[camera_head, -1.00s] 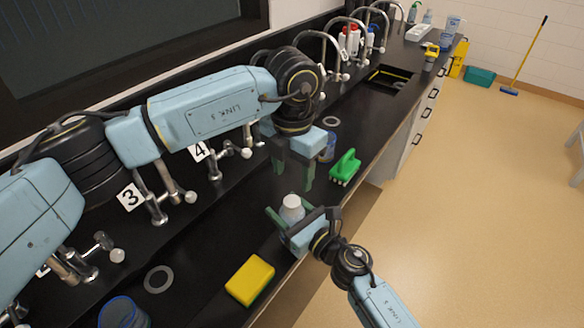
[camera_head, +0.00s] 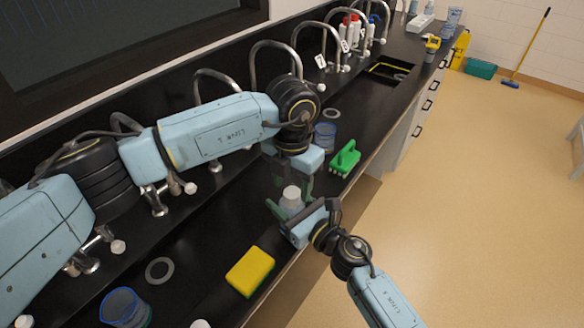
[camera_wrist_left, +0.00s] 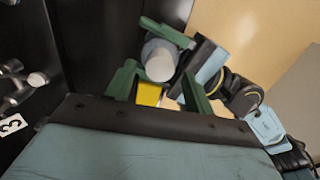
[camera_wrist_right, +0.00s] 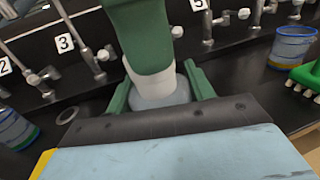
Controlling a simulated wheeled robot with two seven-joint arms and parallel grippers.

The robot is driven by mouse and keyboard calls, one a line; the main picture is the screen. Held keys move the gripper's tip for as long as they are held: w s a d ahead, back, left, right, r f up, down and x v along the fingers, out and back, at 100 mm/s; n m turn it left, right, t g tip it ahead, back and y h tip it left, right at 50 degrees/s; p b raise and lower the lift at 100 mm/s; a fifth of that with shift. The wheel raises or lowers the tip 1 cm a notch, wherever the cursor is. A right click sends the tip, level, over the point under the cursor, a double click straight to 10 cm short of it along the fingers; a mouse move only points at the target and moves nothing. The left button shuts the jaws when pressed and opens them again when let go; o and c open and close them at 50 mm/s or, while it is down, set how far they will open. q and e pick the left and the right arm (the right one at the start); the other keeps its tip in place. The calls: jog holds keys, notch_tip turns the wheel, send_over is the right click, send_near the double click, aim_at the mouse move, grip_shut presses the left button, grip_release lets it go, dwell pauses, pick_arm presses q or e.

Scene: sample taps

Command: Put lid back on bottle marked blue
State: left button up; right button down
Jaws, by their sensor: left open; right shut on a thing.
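A pale grey-blue bottle (camera_head: 292,205) with a white lid (camera_head: 291,192) on its top is held upright by my right gripper (camera_head: 291,212), which is shut on its body. My left gripper (camera_head: 292,178) is open and points down, its green fingers around or just beside the lid. In the left wrist view the lid (camera_wrist_left: 160,65) lies between the left fingers. In the right wrist view a green left finger hides part of the lid (camera_wrist_right: 152,84). I cannot tell whether the left fingers touch it. No blue mark is readable on the bottle.
A yellow sponge (camera_head: 250,271), a grey ring (camera_head: 159,271) and a blue-rimmed beaker (camera_head: 122,309) are on the black bench to the left. A white round top (camera_head: 200,324) shows at the bottom edge. A green brush (camera_head: 345,158) and another beaker (camera_head: 325,136) stand behind. Taps line the back.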

pick_arm(q)
jog(key=shift+f, duration=0.9)
jog(key=c, duration=1)
jog(key=o, duration=1.1)
jog(key=shift+o, duration=0.2)
jog(key=shift+r, duration=0.15)
notch_tip(320, 180, up, 12)
pick_arm(e)
jog(key=shift+c, duration=2.4)
grip_release()
